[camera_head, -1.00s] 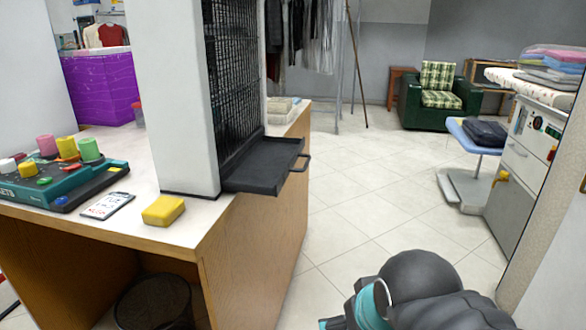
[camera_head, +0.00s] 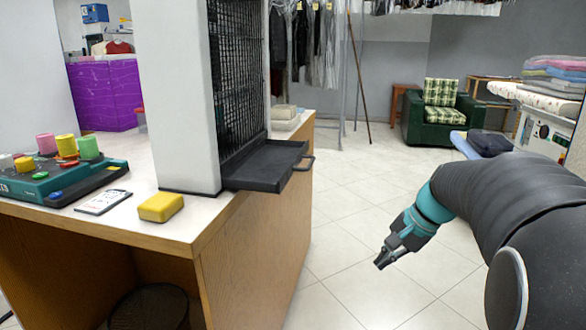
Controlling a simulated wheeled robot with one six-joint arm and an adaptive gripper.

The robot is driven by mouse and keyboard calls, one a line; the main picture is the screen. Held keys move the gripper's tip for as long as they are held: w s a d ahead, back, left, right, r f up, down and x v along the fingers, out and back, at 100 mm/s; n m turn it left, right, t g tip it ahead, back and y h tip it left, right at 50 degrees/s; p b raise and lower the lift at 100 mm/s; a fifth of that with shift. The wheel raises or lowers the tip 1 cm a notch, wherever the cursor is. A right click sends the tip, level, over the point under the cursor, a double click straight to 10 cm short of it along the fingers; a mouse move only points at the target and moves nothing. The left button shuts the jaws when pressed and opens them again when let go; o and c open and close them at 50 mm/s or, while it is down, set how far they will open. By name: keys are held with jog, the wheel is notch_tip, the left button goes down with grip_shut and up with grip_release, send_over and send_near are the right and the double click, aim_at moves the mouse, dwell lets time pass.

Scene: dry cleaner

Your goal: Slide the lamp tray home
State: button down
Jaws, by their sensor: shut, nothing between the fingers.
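The lamp tray (camera_head: 262,172) is a dark grey shallow drawer at the foot of a tall white cabinet (camera_head: 178,95) with a black grid side. The tray sticks out to the right past the counter edge, with a small loop handle (camera_head: 309,163) on its outer end. My gripper (camera_head: 380,264) is shut and empty. It is right of the tray and appears lower in the picture, over the floor, pointing down-left. It is apart from the tray and handle.
The cabinet stands on a wooden counter (camera_head: 225,222) with a yellow sponge (camera_head: 161,207), a card (camera_head: 104,202) and a teal spool box (camera_head: 65,180). Open tiled floor lies right of the counter. A green armchair (camera_head: 442,112) and a pressing machine (camera_head: 545,130) stand farther back.

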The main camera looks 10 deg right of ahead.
jog(key=w+d+r+m+t+y+b, duration=0.1)
jog(key=w+d+r+m+t+y, duration=0.1)
jog(key=w+d+r+m+y, duration=0.3)
jog(key=w+d+r+m+t+y+b, duration=0.1)
jog(key=w+r+m, duration=0.2)
jog(key=w, duration=0.4)
jog(key=a+r+m+y, duration=0.3)
jog(key=r+y, duration=0.2)
jog(key=r, duration=0.6)
jog(key=b+x, duration=0.2)
jog(key=x, duration=1.2)
jog(key=shift+s+f+m+b, duration=0.15)
jog(key=shift+s+m+b, duration=0.15)
jog(key=shift+s+b, duration=0.1)
jog(key=shift+a+h, duration=0.1)
jog(key=shift+h, duration=0.2)
